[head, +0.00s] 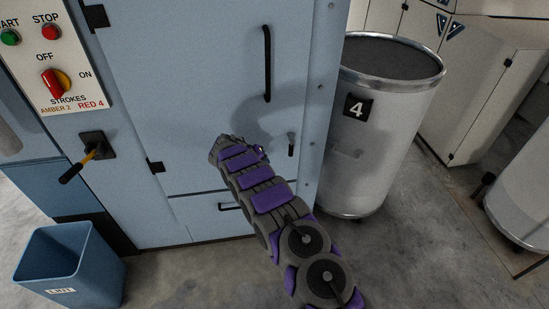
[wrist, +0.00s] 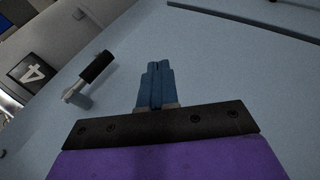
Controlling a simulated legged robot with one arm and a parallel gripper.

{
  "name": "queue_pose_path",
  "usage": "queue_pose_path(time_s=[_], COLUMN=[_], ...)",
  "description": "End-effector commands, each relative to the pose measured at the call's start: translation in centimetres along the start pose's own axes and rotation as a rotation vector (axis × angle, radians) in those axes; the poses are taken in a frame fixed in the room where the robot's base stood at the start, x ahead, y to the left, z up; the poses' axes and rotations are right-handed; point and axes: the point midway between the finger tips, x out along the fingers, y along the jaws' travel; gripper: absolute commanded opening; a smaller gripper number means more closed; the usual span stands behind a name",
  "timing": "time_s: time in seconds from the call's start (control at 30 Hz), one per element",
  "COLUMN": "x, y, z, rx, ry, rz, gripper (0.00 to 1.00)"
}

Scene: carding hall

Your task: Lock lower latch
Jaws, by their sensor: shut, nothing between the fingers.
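The light-blue cabinet door (head: 190,70) fills the middle of the head view. A small latch with a black grip (head: 291,150) sits low near its right edge and looks roughly upright there. In the wrist view the latch (wrist: 96,67) shows a black grip on a pale metal stem and pivot. My gripper (wrist: 158,68) has its blue fingers together, with nothing between them. It is in front of the door, to the right of the latch in the wrist view and apart from it. In the head view my arm hides the fingertips.
A long black door handle (head: 267,63) is above the latch. A grey drum marked 4 (head: 390,125) stands close to the door's right. A control panel (head: 58,60), yellow-black lever (head: 82,162) and blue bin (head: 70,265) are at left.

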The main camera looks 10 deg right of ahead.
Motion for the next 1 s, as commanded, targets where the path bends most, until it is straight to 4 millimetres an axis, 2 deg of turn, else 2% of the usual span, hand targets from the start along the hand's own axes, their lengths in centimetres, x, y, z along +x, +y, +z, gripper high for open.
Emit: queue_pose_path(time_s=[0.03,0.2,0.5,1.0], x=[-0.8,-2.6,-4.4,-4.2], y=[-0.5,-2.4,-4.6,-4.4], z=[0.1,0.7,0.9,1.0], rx=[-0.002,0.002,0.003,0.004], ry=[-0.001,-0.003,-0.003,-0.004], rz=[-0.001,-0.005,0.001,-0.004], gripper=[0.00,0.00,0.00,0.00])
